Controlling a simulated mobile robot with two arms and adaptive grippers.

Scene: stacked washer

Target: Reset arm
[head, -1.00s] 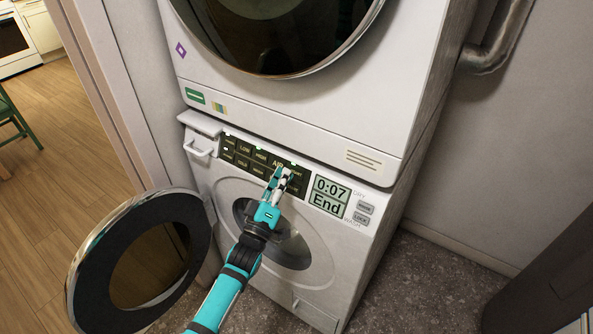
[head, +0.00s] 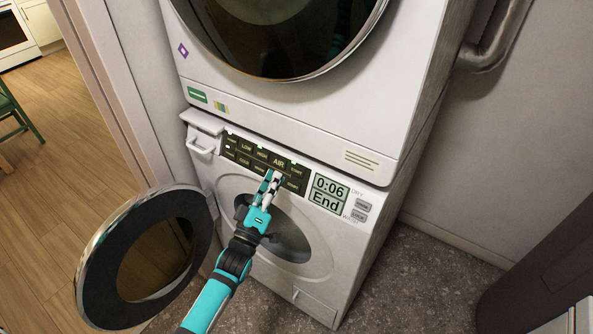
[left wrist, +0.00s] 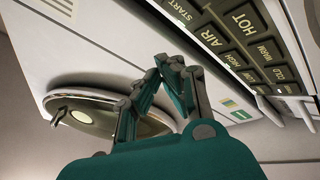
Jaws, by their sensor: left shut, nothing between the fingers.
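My left gripper (head: 271,180) is teal and grey. It is shut and empty, in front of the lower edge of the washer's button panel (head: 245,151). In the left wrist view the gripper (left wrist: 163,66) has its fingertips together, with the button panel (left wrist: 235,65) beyond them at the upper right. I cannot tell whether the fingertips touch the panel. The display (head: 327,194) reads 0:06 above End. My right gripper is not in view.
The lower washer's round door (head: 99,271) stands open at the left. The upper machine's dark round door (head: 290,50) is closed above. A wall with a pipe (head: 490,50) is at the right. Speckled floor (head: 420,275) lies clear at the lower right.

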